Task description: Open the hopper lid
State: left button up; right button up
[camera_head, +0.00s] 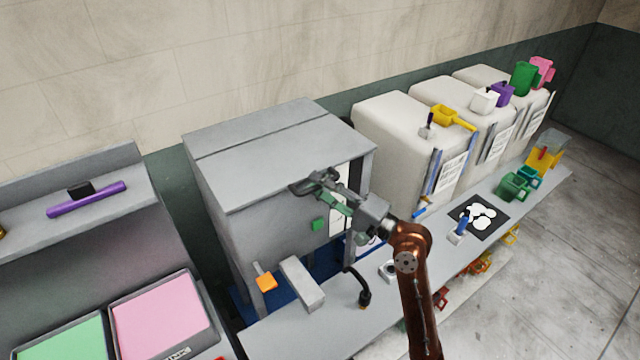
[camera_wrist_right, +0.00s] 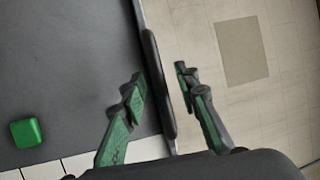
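The grey hopper machine stands left of centre in the head view, and its lid (camera_head: 270,165) lies shut as a flat sloping top. My right gripper (camera_head: 312,184) is at the lid's front edge, towards its right side. In the right wrist view the right gripper (camera_wrist_right: 160,72) is open, with one green-and-grey finger on each side of a black bar handle (camera_wrist_right: 157,88). The handle runs along the edge of a grey panel. A gap shows between the handle and the right finger; contact on the left side is unclear. My left gripper is out of view.
A green button (camera_head: 319,224) and an orange-tipped lever (camera_head: 265,281) are on the machine's front. White bins (camera_head: 390,125) with scoops stand to the right. Pink (camera_head: 160,318) and green (camera_head: 65,343) trays are at lower left. The bench holds small tools.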

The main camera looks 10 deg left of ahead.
grip_shut()
dwell(0.4)
dwell(0.4)
